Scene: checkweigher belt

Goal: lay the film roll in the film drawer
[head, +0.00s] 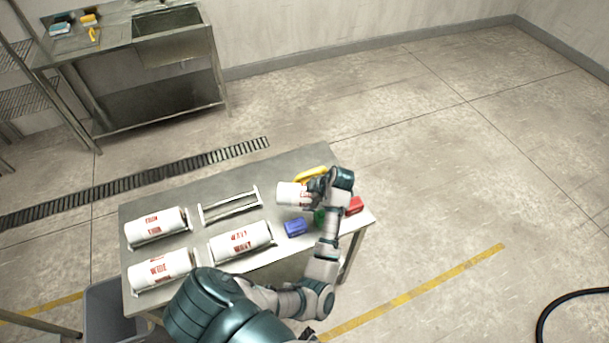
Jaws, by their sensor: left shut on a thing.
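My left gripper (308,190) is shut on a white film roll (290,194) with red lettering. It holds the roll roughly level above the right half of the steel table, and the fingers hide its right end. An empty metal frame with two rails (230,206) lies on the table to the left of the held roll. It looks like a place for a roll, but I cannot tell for sure that it is the film drawer. The held roll is apart from this frame.
White lettered rolls sit on the steel table (190,211): back left (156,227), front left (161,269) and front middle (241,241). A blue block (295,227), a green thing (319,217), a red block (354,205) and a yellow thing (309,174) lie around my gripper.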

